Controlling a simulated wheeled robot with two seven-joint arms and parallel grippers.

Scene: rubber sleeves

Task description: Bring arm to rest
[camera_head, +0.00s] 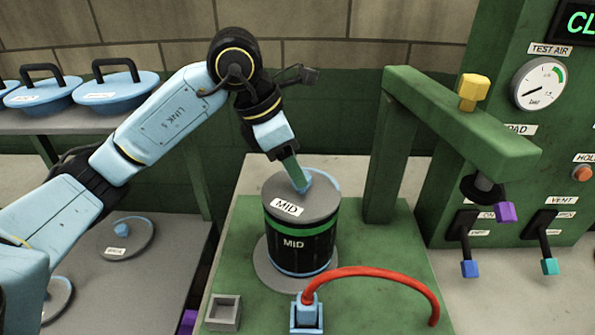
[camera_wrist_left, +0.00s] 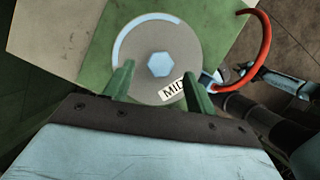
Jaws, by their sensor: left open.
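My left arm (camera_head: 170,110) comes in from the left in the head view and bends down over the MID canister. My left gripper (camera_head: 300,178) is just above the grey lid, by the lid's blue knob. In the left wrist view its green fingers (camera_wrist_left: 155,85) are spread apart, with the blue hexagonal knob (camera_wrist_left: 159,65) ahead between them and nothing held. The MID canister (camera_head: 300,245) is dark with a green band and stands upright on the green bench. Its lid (camera_head: 322,206) sits on top.
A red hose (camera_head: 385,271) arches in front of the canister from a blue fitting (camera_head: 307,312). A green press arm (camera_head: 460,120) overhangs to the right. A panel with gauge (camera_head: 538,83) and levers stands farther right. Blue lids (camera_head: 115,86) lie on the left shelf.

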